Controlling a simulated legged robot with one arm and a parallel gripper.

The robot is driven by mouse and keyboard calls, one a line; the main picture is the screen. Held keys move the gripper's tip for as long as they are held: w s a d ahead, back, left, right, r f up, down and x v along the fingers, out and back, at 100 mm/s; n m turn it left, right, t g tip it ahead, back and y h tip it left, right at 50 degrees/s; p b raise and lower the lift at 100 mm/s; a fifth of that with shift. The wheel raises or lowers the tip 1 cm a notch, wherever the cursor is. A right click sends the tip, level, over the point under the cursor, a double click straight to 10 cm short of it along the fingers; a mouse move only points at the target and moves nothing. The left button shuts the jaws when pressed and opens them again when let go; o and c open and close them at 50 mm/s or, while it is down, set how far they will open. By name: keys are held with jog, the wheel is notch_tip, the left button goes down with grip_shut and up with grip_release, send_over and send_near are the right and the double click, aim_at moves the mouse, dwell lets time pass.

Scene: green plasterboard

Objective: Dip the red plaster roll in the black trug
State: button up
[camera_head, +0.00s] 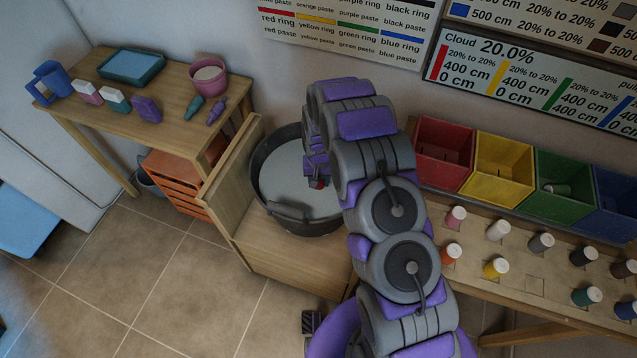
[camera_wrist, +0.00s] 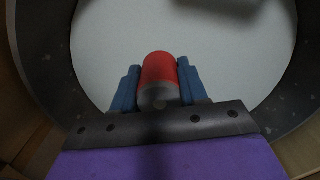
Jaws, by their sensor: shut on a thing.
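The black trug (camera_head: 267,152) stands on a low wooden stand and holds a pale, flat surface of what looks like wet plaster (camera_head: 290,180). My arm reaches over the trug from the right. My gripper (camera_wrist: 158,85) is shut on the red plaster roll (camera_wrist: 160,68), with a blue finger on each side of it. The roll points away from the wrist, over the pale surface inside the trug's dark rim (camera_wrist: 295,70). A small bit of red shows below my gripper in the head view (camera_head: 319,184). I cannot tell whether the roll touches the pale surface.
Left of the trug, a wooden table (camera_head: 165,95) bears a pink pot (camera_head: 208,78), a tray (camera_head: 131,66) and small bottles. On the right, a wooden rack (camera_head: 465,290) holds several coloured rolls in front of red, yellow, green and blue bins (camera_head: 444,150).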

notch_tip(320, 180, up, 9)
jog(key=shift+f+p, duration=0.2)
jog(key=shift+p, duration=0.9)
